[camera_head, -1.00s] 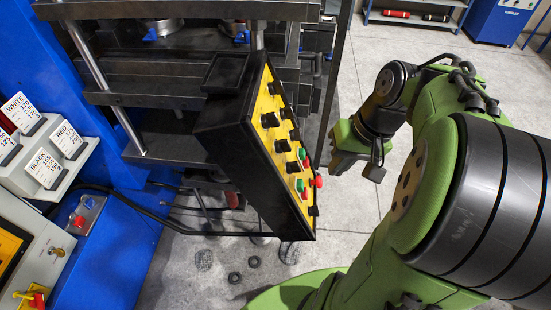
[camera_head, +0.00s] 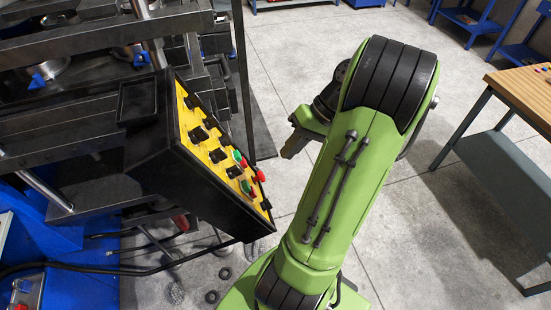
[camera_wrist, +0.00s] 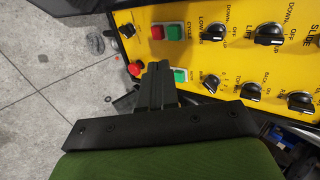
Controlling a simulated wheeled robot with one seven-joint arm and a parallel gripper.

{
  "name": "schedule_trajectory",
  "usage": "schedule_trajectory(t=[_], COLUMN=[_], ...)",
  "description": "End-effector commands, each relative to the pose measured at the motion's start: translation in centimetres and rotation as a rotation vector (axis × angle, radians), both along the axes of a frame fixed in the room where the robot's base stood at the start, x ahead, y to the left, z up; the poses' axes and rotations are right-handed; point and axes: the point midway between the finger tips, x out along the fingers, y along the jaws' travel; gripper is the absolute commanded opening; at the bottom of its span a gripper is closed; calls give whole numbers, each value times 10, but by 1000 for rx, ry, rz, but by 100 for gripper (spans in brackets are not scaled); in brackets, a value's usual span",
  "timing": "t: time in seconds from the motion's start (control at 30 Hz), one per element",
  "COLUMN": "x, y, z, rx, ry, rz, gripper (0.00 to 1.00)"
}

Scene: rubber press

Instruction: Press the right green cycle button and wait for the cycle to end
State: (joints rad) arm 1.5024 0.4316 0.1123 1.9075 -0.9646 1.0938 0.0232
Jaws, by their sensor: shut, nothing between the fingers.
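The yellow control panel (camera_head: 205,145) faces right in the head view, with knobs and red and green buttons. One green button (camera_head: 237,156) and a lower green button (camera_head: 246,187) show there. In the wrist view, an upper green button (camera_wrist: 175,28) sits beside a red button, near a CYCLE label. A lower green button (camera_wrist: 180,75) appears just right of my gripper (camera_wrist: 158,68). The gripper is shut and empty, pointing toward the panel, and hides part of the panel beside that button. In the head view the gripper end (camera_head: 294,147) is apart from the panel.
A red mushroom button (camera_wrist: 135,68) projects from the panel close to the fingers. The press frame (camera_head: 90,100) stands behind the panel. Black rings (camera_head: 218,280) lie on the floor below. A wooden-topped table (camera_head: 522,90) stands at right. Floor between is clear.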

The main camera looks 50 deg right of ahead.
Motion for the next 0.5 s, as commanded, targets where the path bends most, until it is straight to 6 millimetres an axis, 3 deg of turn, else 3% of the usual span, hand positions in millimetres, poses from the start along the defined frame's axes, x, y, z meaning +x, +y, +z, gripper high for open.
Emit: schedule_trajectory(t=[0.03,0.33,0.5], x=[4,26,41], y=[6,39,61], z=[-15,-68,-76], rx=[2,2,0], ry=[2,2,1], rz=[3,3,4], gripper=[0,0,0])
